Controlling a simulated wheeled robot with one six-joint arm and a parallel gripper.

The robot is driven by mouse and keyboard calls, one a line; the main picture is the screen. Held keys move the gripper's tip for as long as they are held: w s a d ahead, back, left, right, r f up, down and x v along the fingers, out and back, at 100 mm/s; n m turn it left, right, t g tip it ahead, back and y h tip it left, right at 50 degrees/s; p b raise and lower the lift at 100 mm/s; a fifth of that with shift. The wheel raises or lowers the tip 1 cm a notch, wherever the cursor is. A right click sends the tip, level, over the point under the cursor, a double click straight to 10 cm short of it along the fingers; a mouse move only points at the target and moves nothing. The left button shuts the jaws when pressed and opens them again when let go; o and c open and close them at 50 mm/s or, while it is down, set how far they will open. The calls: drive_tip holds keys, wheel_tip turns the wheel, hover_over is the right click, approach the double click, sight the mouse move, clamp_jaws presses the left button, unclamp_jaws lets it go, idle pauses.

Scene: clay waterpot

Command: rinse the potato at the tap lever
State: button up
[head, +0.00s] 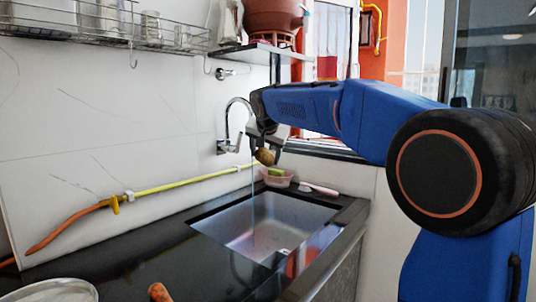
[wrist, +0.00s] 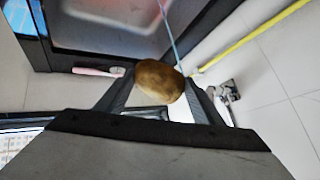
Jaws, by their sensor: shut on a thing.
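My gripper (head: 267,149) is shut on a brown potato (head: 265,157), held in the air above the far side of the sink (head: 270,225). In the wrist view the potato (wrist: 158,81) sits between both fingers. A thin stream of water (head: 253,185) falls from the curved tap into the sink, just left of the potato in the head view. In the wrist view the stream (wrist: 168,30) passes close to the potato; I cannot tell whether it touches it. The tap lever (head: 228,146) is on the wall, left of my gripper; it also shows in the wrist view (wrist: 226,95).
A yellow hose (head: 190,182) runs along the wall. A carrot (head: 159,292) and a metal bowl (head: 50,291) are at the front left. A clay pot (head: 272,17) stands on a shelf above.

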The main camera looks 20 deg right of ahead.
drive_tip(key=w+f, duration=0.2)
drive_tip(key=w, duration=0.7)
drive_tip(key=shift+w+a, duration=0.35)
idle(0.6)
drive_tip(key=shift+d, duration=0.2)
drive_tip(key=shift+d, duration=0.4)
drive_tip(key=shift+a, duration=0.2)
drive_tip(key=shift+a, duration=0.45)
drive_tip(key=shift+d, duration=0.25)
drive_tip(key=shift+d, duration=0.4)
idle(0.3)
